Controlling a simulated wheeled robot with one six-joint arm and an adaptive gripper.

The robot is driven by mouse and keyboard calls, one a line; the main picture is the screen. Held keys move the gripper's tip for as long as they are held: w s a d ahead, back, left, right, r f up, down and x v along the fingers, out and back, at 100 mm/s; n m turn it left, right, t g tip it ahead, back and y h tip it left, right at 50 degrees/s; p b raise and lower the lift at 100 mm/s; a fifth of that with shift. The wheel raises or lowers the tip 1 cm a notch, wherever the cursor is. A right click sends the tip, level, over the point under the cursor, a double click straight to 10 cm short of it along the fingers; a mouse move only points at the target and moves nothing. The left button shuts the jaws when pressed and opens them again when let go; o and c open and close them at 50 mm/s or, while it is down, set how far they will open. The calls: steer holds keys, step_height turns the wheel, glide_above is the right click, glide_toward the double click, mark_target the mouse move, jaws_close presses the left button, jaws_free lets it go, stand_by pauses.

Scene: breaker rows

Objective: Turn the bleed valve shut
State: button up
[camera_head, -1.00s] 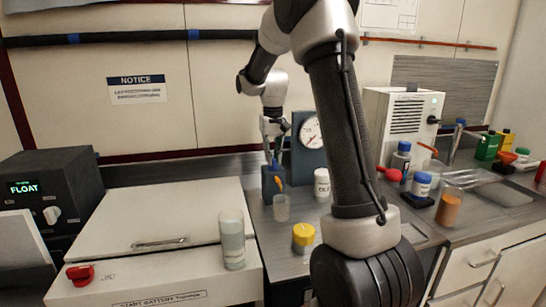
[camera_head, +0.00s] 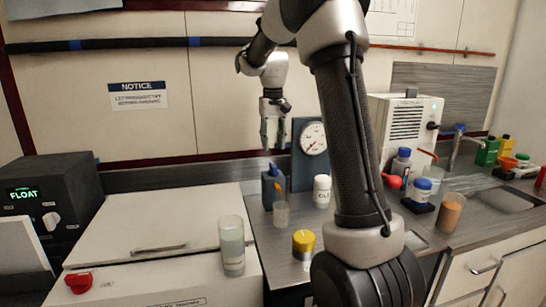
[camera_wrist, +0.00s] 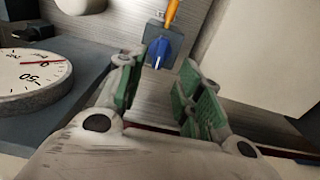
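The bleed valve's blue handle (camera_wrist: 158,50) sits on a small grey-blue block (camera_wrist: 180,52) in the wrist view, with an orange tube or lever (camera_wrist: 172,12) beyond it. The blue handle lies roughly in line with the orange part, slightly tilted. In the head view the block (camera_head: 273,190) stands on the bench, left of the gauge. My gripper (camera_head: 270,146) hangs above the block, apart from it. In the wrist view my gripper (camera_wrist: 163,90) has its green-padded fingers spread, with nothing between them, and the blue handle shows beyond the tips.
A round dial gauge (camera_head: 313,138) on a dark panel stands right beside the valve. Close by are a clear beaker (camera_head: 281,214), a white bottle (camera_head: 322,190) and a yellow-capped jar (camera_head: 303,244). A tall cup (camera_head: 232,245) stands on the white case at left.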

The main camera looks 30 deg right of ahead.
step_height(320, 180, up, 4)
steer(key=shift+r, duration=0.25)
stand_by(0.4)
